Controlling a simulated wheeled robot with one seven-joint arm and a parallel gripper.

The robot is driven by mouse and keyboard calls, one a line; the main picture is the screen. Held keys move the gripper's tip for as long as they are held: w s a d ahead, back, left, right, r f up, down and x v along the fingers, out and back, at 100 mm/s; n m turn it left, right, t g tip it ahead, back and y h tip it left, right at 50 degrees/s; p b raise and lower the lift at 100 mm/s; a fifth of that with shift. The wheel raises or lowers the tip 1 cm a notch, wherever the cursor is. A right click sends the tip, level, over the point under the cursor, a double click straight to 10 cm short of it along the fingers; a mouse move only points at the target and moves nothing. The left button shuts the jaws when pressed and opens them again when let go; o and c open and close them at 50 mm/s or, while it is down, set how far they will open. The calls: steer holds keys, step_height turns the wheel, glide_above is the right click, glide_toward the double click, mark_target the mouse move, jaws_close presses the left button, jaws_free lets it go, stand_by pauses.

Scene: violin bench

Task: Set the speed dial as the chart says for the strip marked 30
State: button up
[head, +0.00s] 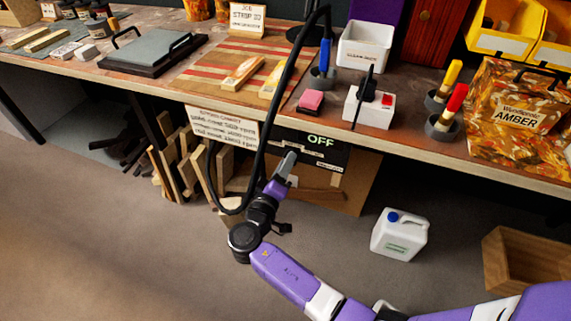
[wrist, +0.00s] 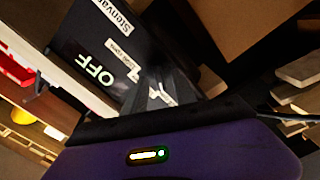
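A dark control box with a lit "OFF" display (head: 320,140) sits under the bench edge in the head view. In the wrist view its "OFF" text (wrist: 97,70) and white labels show close up, rotated. I cannot make out the speed dial. A pale chart (head: 222,125) with lines of small, unreadable text hangs at the bench front, left of the box. A small job card (head: 247,19) on the bench reads "STRIP" and a number. My gripper (head: 288,162) is just in front of and below the box; its finger gap and any contact are unclear. In the wrist view the dark fingers (wrist: 162,92) overlap the box.
A cable hangs in a loop in front of the bench, close to my arm. Wood offcuts (head: 185,160) stand below the bench. A white jug (head: 399,234) and a wooden crate (head: 520,262) are on the floor at right. A striped board (head: 225,65) lies on the bench.

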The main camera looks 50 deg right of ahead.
steer(key=v, duration=0.7)
steer(key=shift+s+a+p, duration=0.15)
steer(key=shift+a+p, duration=0.2)
steer(key=shift+p, duration=0.05)
